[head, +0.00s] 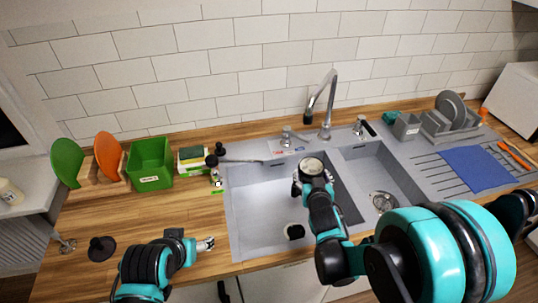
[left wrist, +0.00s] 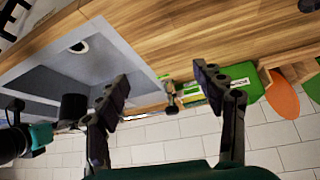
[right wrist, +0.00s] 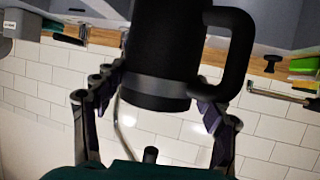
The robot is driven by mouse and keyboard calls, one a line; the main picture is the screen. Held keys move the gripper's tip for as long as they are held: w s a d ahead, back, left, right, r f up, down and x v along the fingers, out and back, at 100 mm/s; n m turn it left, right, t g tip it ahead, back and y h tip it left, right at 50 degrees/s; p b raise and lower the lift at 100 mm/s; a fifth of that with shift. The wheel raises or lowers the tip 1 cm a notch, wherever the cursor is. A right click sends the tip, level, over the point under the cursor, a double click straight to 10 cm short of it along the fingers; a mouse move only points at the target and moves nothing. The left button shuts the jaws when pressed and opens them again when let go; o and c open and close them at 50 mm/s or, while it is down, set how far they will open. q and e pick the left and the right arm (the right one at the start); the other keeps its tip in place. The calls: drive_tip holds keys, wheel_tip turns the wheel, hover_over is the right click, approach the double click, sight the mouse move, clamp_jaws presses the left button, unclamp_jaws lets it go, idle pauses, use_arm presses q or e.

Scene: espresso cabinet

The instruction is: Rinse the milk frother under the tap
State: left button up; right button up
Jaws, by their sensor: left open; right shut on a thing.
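The milk frother, a black jug with a handle (right wrist: 165,50), fills the upper middle of the right wrist view. My right gripper (head: 312,180) is shut on it, one finger on each side. In the head view the frother's round, pale top (head: 312,165) faces up, over the right part of the left basin. The metal tap (head: 332,95) arches behind it, with its dark spout end (head: 308,119) above and behind the frother. No water stream shows. The frother also shows dark in the left wrist view (left wrist: 74,107). My left gripper (head: 207,244) is open and empty over the counter left of the sink.
The grey double sink (head: 262,215) has a drain in each basin. A green bin (head: 150,163), sponges (head: 192,155) and green and orange boards stand at the back left. A dish rack (head: 450,128) and blue cloth (head: 476,168) are at the right. The wooden counter (head: 110,210) is mostly clear.

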use_arm(q)
drive_tip(key=o, duration=0.3)
drive_tip(key=shift+w+r+p, duration=0.3)
drive_tip(key=shift+r+p, duration=0.3)
drive_tip(key=shift+p, duration=0.1)
use_arm(e)
drive_tip(key=a+p, duration=0.2)
drive_tip(key=a, duration=0.6)
drive_tip(key=s+a+r+m+g+h+p, duration=0.1)
drive_tip(key=s+a+r+m+h+p, duration=0.2)
drive_tip(key=r, duration=0.4)
drive_tip(key=s+a+r+m+h+p, duration=0.1)
drive_tip(key=a+r+m+h+p, duration=0.1)
drive_tip(key=r+p, duration=0.35)
use_arm(q)
wheel_tip(320, 180, up, 7)
drive_tip(key=b, duration=0.3)
drive_tip(key=shift+r, duration=0.15)
use_arm(e)
drive_tip(key=w+d+f, duration=0.1)
drive_tip(key=w+d, duration=0.7)
drive_tip(key=w, duration=0.3)
drive_tip(key=shift+f+g, duration=0.3)
drive_tip(key=shift+f, duration=0.1)
use_arm(q)
drive_tip(key=shift+a, duration=0.1)
